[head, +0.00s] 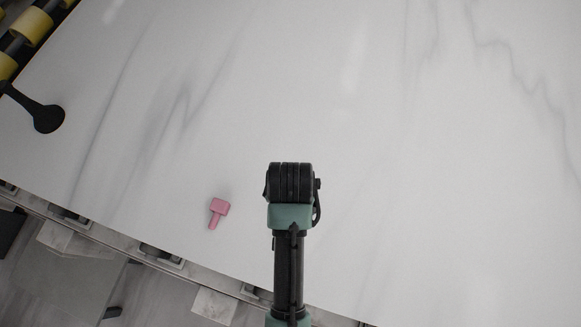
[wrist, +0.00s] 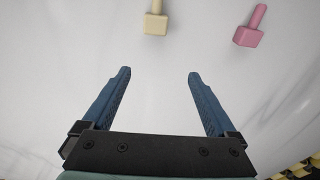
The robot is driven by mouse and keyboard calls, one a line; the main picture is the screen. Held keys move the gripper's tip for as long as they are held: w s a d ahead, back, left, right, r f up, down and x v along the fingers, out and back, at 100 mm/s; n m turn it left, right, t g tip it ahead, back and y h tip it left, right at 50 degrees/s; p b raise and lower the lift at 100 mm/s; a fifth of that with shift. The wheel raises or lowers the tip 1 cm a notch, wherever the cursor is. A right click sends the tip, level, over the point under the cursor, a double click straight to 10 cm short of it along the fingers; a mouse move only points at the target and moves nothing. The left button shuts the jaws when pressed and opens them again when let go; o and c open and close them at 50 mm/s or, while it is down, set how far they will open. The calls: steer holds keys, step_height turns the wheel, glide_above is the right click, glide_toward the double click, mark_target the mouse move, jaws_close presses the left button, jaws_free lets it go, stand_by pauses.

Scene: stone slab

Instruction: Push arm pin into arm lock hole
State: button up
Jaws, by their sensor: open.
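A pink piece with a blocky head and a short thin stem (head: 218,211) lies on the slab near its front edge, left of my arm. It also shows at the top right of the wrist view (wrist: 250,27). A pale yellow piece of similar shape (wrist: 156,22) lies at the top centre of the wrist view, ahead of my fingers; it does not show in the head view. My gripper (wrist: 157,74) is open and empty, its blue fingers apart and touching neither piece. I cannot tell which piece is the arm pin, and no hole is visible.
The white marble slab (head: 400,130) is mostly bare, with wide free room to the right and beyond my arm. A black paddle-shaped thing (head: 48,118) reaches over the slab at the left. Yellow-and-black banded bars (head: 30,25) stand at the top left corner.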

steer(key=shift+g, duration=0.7)
steer(key=s+f, duration=0.1)
steer(key=f, duration=0.1)
steer(key=s+f, duration=0.1)
steer(key=f, duration=0.2)
steer(key=s+f, duration=0.1)
steer(key=f, duration=0.2)
steer(key=shift+s+a+f, duration=0.2)
steer(key=shift+s+a, duration=0.05)
steer(key=shift+s, duration=0.1)
steer(key=shift+f+p, duration=0.5)
steer(key=shift+f, duration=2.45)
jaws_close()
